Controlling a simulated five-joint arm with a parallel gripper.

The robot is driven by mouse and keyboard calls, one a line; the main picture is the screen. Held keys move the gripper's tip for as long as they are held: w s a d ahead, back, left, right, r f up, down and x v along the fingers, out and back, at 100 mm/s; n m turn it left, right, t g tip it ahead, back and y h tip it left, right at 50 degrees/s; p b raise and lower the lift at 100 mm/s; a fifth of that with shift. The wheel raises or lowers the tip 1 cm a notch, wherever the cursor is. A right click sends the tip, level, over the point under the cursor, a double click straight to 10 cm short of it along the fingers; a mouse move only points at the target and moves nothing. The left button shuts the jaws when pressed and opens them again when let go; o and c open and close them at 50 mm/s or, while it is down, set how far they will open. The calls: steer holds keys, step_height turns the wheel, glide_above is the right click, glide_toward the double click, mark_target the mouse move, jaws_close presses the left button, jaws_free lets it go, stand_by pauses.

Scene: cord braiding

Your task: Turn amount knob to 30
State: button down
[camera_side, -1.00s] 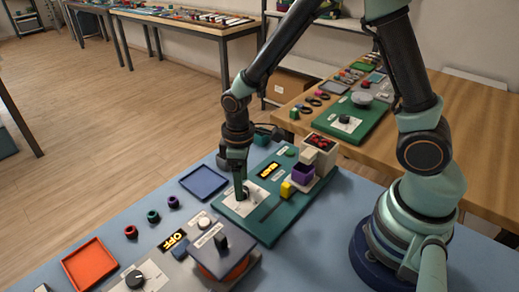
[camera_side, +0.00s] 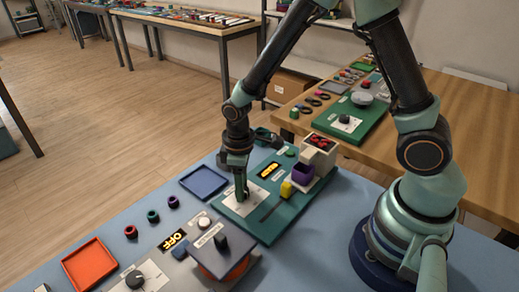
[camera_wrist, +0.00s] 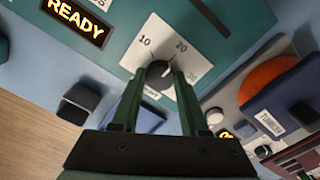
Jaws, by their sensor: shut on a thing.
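The amount knob (camera_wrist: 158,72) is small, round and dark, on a white dial card (camera_wrist: 196,62). My gripper (camera_wrist: 157,80) is shut on the knob, one green finger on each side. In the side view my gripper (camera_side: 241,190) points down onto the white card (camera_side: 235,204) on the green panel (camera_side: 270,222) and hides the knob. I cannot read the knob's exact setting. The panel's display (camera_wrist: 76,20) reads READY.
A yellow block (camera_side: 286,189) and a purple cup (camera_side: 302,173) stand right of my gripper. A blue tray (camera_side: 204,182) lies left. In front are a dark box on an orange disc (camera_side: 236,269), a panel showing OFF (camera_side: 173,240) and a red tray (camera_side: 90,265).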

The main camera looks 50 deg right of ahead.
steer(key=m, duration=0.6)
steer(key=shift+m, duration=0.3)
steer(key=m, duration=0.5)
steer(key=shift+r, duration=0.1)
stand_by(0.3)
steer(key=shift+c, duration=2.1)
jaws_free()
step_height(320, 180, up, 12)
